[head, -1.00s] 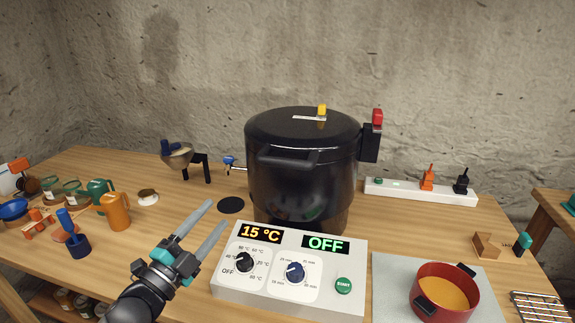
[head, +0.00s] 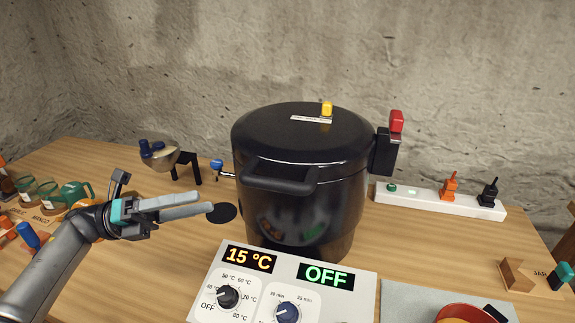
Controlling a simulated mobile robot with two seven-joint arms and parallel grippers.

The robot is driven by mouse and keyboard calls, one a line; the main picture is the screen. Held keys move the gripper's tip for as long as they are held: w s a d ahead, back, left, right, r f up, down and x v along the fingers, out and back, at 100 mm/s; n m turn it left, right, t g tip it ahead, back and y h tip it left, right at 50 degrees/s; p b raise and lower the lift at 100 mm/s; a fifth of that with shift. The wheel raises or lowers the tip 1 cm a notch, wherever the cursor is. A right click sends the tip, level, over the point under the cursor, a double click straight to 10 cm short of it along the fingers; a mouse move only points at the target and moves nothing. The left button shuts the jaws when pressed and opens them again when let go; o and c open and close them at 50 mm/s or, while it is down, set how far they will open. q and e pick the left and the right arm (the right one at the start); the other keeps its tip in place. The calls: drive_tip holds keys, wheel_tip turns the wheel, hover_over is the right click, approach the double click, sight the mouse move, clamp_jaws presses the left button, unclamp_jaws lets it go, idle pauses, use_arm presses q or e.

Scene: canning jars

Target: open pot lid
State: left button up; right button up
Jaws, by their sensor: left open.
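The large black pot (head: 298,222) stands upright on the wooden table, with its black lid (head: 285,132) on it, closed. The lid has a yellow knob (head: 327,108) on top. A dark handle (head: 278,185) sticks out at the pot's front, and a red-topped black part (head: 396,121) is at its right side. My left gripper (head: 206,204) is to the left of the pot, pointing right, open and empty, and apart from the pot. One finger partly hides the other. My right gripper is not in view.
A control box (head: 330,292) showing 15 °C and OFF stands in front of the pot. A blue-handled tap (head: 217,167) sticks out at the pot's left. A white power strip (head: 425,200) is at the right, and a red pot (head: 462,313) at the front right.

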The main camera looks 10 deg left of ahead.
sight(278, 191)
use_arm(q)
drive_tip(key=p+x, duration=0.2)
drive_tip(key=x, duration=1.1)
drive_tip(key=shift+d+r, duration=0.2)
drive_tip(key=shift+d, duration=0.1)
drive_tip(key=shift+p+x, duration=0.3)
drive_tip(key=shift+x, duration=0.5)
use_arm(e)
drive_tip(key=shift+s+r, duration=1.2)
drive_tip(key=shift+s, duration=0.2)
use_arm(q)
drive_tip(key=shift+f, duration=0.15)
clamp_jaws()
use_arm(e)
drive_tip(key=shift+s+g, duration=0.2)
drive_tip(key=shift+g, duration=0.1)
